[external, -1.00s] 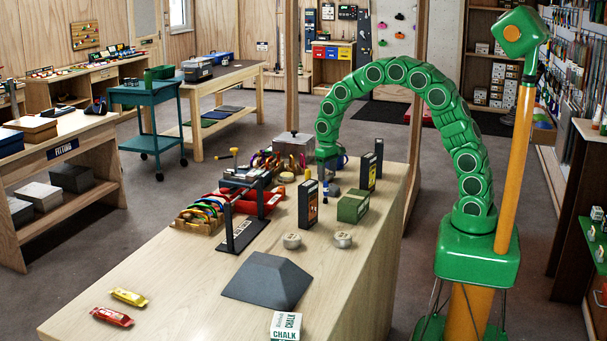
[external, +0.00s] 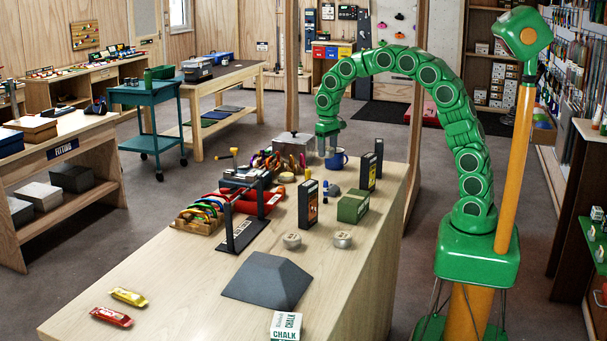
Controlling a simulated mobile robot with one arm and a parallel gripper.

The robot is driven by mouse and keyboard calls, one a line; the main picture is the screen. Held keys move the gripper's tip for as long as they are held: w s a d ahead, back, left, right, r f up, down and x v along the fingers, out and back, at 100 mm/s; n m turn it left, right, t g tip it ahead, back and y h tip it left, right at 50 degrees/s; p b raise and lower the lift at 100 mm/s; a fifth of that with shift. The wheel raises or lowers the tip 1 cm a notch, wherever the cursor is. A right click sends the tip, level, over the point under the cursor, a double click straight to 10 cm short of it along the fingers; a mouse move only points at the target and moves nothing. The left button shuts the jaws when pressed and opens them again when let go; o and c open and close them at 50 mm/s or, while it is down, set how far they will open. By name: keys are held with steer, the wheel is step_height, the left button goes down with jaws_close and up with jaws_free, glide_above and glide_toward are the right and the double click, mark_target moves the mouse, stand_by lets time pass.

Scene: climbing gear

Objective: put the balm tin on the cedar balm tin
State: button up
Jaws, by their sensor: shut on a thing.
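My gripper (external: 327,154) points down at the far end of the wooden counter, just left of the blue mug. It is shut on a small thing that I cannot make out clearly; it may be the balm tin. Two small round pale tins lie flat and apart on the counter: a left tin (external: 291,241) and a right tin (external: 342,239). Their labels are too small to read, so I cannot tell which, if either, is the cedar balm tin. My gripper is well behind both of them.
Between my gripper and the tins stand a green box (external: 353,207), a black-orange upright box (external: 308,204) and another dark box (external: 367,172). The blue mug (external: 338,159) is beside my gripper. A grey pyramid block (external: 267,280) lies in front. The counter right of it is clear.

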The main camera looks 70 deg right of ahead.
step_height(320, 180, up, 10)
steer(key=shift+f, duration=0.2)
steer(key=s+a+r+n, duration=0.1)
steer(key=s+a+n, duration=0.15)
steer(key=a, duration=1.05)
steer(key=s+a+r+n, duration=0.1)
steer(key=s+a+n, duration=0.15)
steer(key=a, duration=1.05)
steer(key=s+a+n, duration=0.2)
steer(key=s+a, duration=0.4)
steer(key=a, duration=0.3)
steer(key=s+a+n, duration=0.2)
steer(key=s+a, duration=0.5)
steer(key=a, duration=0.2)
glide_above(292, 237)
steer(key=s, duration=0.1)
steer(key=f, duration=1.3)
steer(key=shift+d+f, duration=0.35)
steer(key=shift+d, duration=0.05)
steer(key=shift+w+a+f, duration=0.35)
steer(key=shift+w+f, duration=0.2)
steer(key=shift+f, duration=1.8)
